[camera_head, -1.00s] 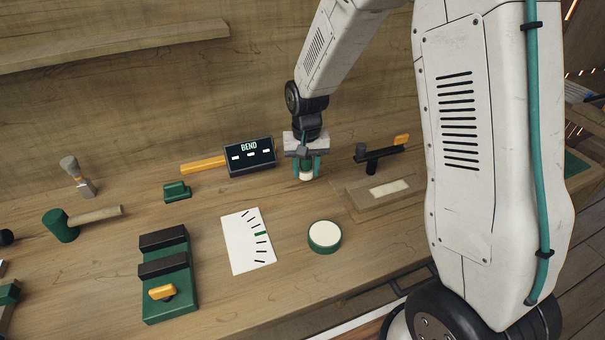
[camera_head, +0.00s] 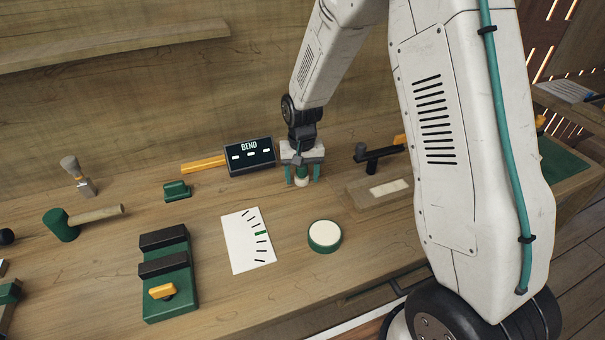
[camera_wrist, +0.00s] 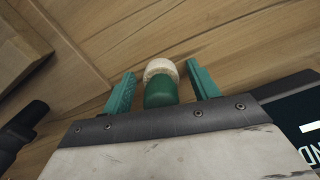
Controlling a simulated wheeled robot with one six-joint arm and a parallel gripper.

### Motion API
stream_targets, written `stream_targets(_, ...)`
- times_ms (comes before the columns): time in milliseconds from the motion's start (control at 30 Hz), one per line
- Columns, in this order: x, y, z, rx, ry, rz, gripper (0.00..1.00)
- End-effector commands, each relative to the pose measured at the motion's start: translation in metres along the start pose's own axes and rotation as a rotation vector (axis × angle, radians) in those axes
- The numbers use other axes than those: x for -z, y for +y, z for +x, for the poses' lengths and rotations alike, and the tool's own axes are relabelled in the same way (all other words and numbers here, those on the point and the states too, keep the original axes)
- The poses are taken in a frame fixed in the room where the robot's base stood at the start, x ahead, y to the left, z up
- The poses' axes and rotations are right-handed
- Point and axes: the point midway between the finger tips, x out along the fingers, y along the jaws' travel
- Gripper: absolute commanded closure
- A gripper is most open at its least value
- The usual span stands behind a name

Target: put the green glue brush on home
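A small green piece with a cream end, which looks like the green glue brush (camera_head: 302,182), is between the fingers of my gripper (camera_head: 302,176) near the back of the bench. In the wrist view the brush (camera_wrist: 160,90) has its green body toward my palm and its cream end away from it. Thin gaps show between the brush and both green fingers of my gripper (camera_wrist: 162,85), so the fingers are open around it. Its cream end points down; I cannot tell whether it touches the bench. No spot labelled home is readable.
A BEND display (camera_head: 250,156) stands just left of my gripper. A wooden board with a cream patch (camera_head: 388,188) and a black-and-orange clamp is to the right. A round green-rimmed pad (camera_head: 325,236) and a marked sheet (camera_head: 248,241) lie in front.

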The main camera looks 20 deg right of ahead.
Motion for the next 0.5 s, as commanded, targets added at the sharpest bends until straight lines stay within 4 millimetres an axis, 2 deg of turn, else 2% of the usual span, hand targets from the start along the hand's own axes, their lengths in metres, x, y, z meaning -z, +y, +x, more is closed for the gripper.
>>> stream_targets(267, 0.0, 0.0, -0.003, 0.0, 0.001, 0.0, 0.4)
stream_targets(367, 0.001, 0.0, -0.014, 0.001, 0.002, 0.0, 0.4)
stream_targets(500, 0.001, 0.0, -0.041, 0.002, 0.005, 0.0, 0.4)
